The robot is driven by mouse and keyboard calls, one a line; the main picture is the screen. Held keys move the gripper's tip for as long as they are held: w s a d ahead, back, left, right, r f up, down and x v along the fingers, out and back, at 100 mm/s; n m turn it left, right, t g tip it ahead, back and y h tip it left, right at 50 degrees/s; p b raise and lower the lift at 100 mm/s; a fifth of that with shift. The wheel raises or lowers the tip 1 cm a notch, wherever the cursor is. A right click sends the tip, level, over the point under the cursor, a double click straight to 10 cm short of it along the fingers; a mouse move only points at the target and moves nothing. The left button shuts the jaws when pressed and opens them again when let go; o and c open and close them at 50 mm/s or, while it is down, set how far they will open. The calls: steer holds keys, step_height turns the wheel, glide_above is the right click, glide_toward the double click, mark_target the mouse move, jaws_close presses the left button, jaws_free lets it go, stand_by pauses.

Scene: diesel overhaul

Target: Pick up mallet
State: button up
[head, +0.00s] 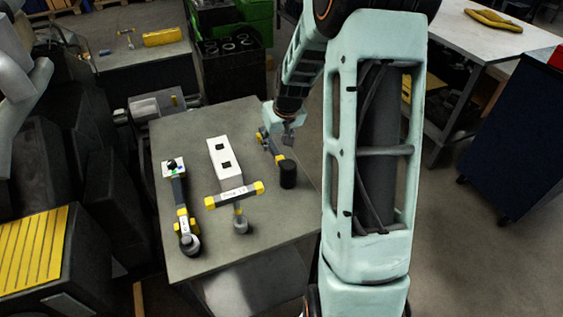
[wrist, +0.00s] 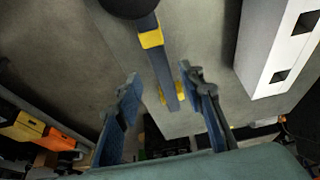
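The mallet (head: 276,153) lies near the right edge of the grey table, with a black round head (head: 288,176) toward the front and a dark handle with yellow bands pointing back. In the wrist view its handle (wrist: 162,70) runs down between the two fingers, and its black head is cut off at the top edge. My gripper (head: 288,138) is beside the handle in the head view. In the wrist view my gripper (wrist: 164,85) is open, with a finger on each side of the handle and gaps to it. I cannot tell its exact height above the handle.
The table (head: 185,250) also holds a white block (head: 224,158) with square holes, a yellow-ended T-shaped tool (head: 235,194) and another yellow-banded tool (head: 181,205) on the left. Dark crates (head: 230,65) stand behind. A workbench (head: 480,30) is at the right back.

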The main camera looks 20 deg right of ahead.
mark_target(273, 146)
steer(key=shift+x, duration=2.05)
steer(key=shift+w+a+r, duration=0.1)
steer(key=shift+w+a, duration=0.05)
jaws_close()
